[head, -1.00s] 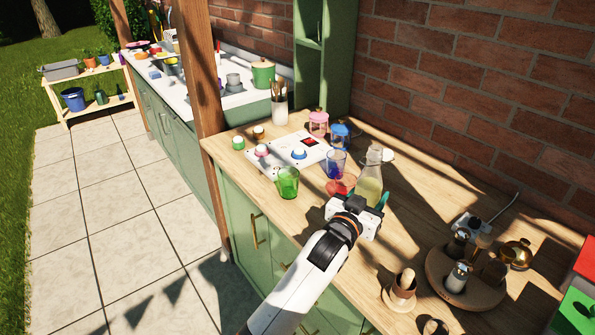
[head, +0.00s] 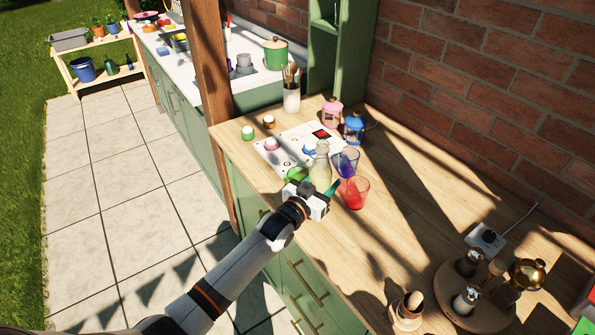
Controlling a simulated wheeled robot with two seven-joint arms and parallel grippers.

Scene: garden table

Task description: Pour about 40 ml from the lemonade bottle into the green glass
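The lemonade bottle (head: 321,165) is clear, with pale yellow liquid, and stands about upright. My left gripper (head: 322,188) is shut on its lower part; one teal fingertip shows at its right. I cannot tell how high the bottle's base is above the counter. The green glass (head: 295,174) is just left of the bottle and is partly hidden by my gripper. The bottle's mouth is above and right of the glass's rim. No flow of liquid shows. My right gripper is out of view.
A red glass (head: 354,193) and a blue glass (head: 346,161) stand close on the bottle's right. Behind is a white panel (head: 290,143) with round items. Pink (head: 332,112) and blue (head: 354,127) jars stand beyond. A round wooden tray (head: 448,292) holds shakers. The counter's middle right is clear.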

